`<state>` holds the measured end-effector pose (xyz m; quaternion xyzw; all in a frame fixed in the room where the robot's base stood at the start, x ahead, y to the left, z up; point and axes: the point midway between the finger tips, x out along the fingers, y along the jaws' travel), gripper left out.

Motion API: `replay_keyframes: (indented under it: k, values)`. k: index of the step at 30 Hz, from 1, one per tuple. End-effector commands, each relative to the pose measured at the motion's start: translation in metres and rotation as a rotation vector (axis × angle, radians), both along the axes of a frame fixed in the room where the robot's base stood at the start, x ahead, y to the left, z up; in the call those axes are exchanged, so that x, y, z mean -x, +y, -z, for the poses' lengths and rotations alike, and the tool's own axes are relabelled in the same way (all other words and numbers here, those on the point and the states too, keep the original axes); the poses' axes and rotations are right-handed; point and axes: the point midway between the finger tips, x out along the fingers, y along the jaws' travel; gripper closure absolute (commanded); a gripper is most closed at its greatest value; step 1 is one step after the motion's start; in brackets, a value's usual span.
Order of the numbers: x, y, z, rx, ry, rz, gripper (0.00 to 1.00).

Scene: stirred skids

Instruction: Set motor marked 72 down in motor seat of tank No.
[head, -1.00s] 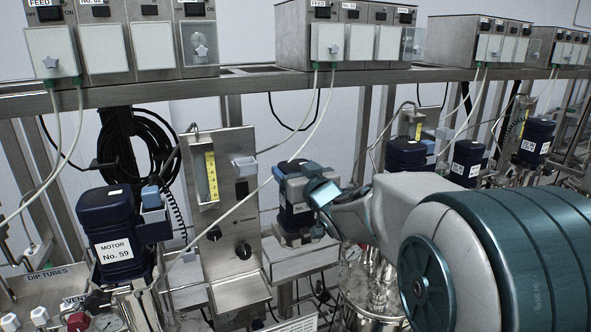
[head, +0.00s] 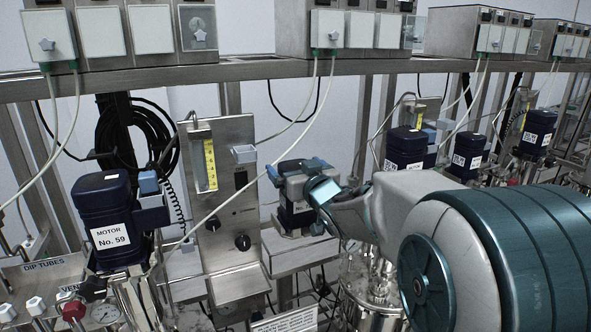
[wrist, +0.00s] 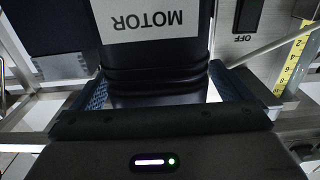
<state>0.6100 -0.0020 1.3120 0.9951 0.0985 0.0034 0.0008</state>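A dark blue motor (head: 294,214) with a white label stands upright in my gripper (head: 312,186) at the middle of the head view. In the wrist view the motor (wrist: 157,62) shows close up, with "MOTOR" upside down. The two fingers (wrist: 160,85) lie along both sides of its ribbed lower part and look closed on it. A steel bracket, seemingly the motor seat (head: 302,256), is directly below the motor in the head view. Whether the motor's underside touches it I cannot tell.
Motor No. 59 (head: 104,222) stands on the left skid. A steel panel with a yellow scale (head: 211,166) is just left of my gripper. A pale cable slants close by. Motors (head: 405,150) stand to the right behind my arm. A steel rail (head: 240,69) runs above.

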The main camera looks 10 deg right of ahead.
Motion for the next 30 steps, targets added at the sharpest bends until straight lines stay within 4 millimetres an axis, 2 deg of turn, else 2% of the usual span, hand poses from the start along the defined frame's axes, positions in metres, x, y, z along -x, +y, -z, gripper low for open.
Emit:
replay_keyframes:
  k: [7, 11, 24, 30]
  values:
    - [0.003, -0.001, 0.006, 0.0, 0.011, 0.002, 0.02]
    - [0.015, -0.004, 0.005, 0.0, 0.007, 0.003, 0.02]
    - [0.09, -0.018, 0.002, 0.0, 0.001, 0.002, 0.02]
    - [0.117, -0.023, 0.001, 0.0, 0.0, 0.0, 0.02]
